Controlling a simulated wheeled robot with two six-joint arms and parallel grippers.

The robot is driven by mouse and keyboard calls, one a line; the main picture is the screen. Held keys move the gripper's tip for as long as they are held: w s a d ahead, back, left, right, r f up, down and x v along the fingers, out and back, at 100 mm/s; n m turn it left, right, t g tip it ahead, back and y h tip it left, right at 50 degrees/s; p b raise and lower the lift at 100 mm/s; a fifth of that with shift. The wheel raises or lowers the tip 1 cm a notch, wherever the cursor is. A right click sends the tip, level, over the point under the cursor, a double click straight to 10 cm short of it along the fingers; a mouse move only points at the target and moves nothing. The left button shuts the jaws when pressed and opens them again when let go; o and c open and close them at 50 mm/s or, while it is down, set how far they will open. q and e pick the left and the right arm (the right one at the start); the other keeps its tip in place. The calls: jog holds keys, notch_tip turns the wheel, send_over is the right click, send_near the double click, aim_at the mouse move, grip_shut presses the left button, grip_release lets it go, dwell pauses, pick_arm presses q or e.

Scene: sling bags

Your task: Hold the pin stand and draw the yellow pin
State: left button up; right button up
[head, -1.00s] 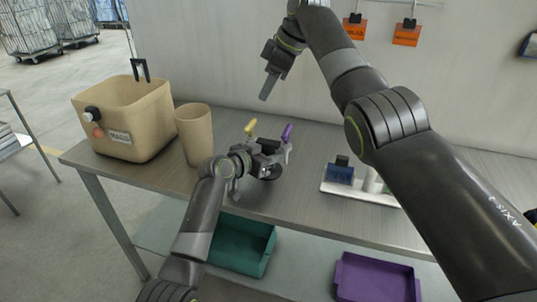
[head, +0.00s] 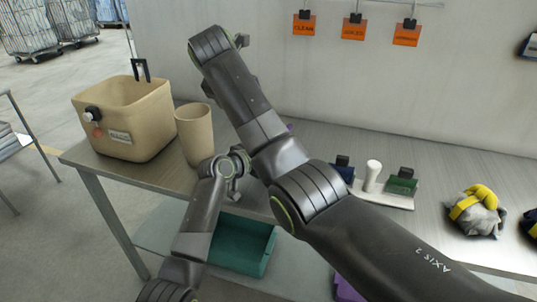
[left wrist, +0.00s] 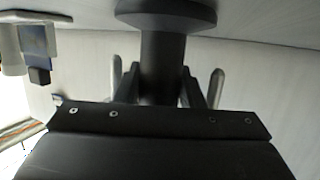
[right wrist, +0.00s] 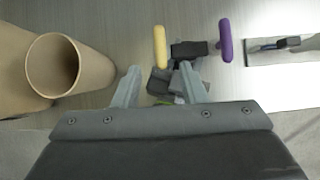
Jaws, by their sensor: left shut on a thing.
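The yellow pin (right wrist: 160,47) and the purple pin (right wrist: 225,40) stand apart in the right wrist view. A dark pin stand (left wrist: 162,45) shows in the left wrist view, with my left gripper (left wrist: 165,85) shut on it. My right gripper (right wrist: 160,85) is open, its fingers apart, above and just short of the yellow pin, with nothing between them. Dark parts of my left gripper and the stand overlap there. In the head view my right arm hides the yellow pin, the stand and both grippers' fingers; only a bit of the purple pin (head: 290,127) shows.
A tan cup (head: 194,134) and a tan bin (head: 125,122) stand left on the table. A white tray (head: 398,201) with a white cylinder (head: 372,176) and small dark-clipped cards lies to the right. A grey and yellow bundle (head: 476,212) lies farther right.

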jog(key=shift+x, duration=4.4)
grip_shut()
jog(key=shift+r, duration=4.8)
notch_tip(320, 180, up, 4)
jog(key=shift+d, duration=0.1)
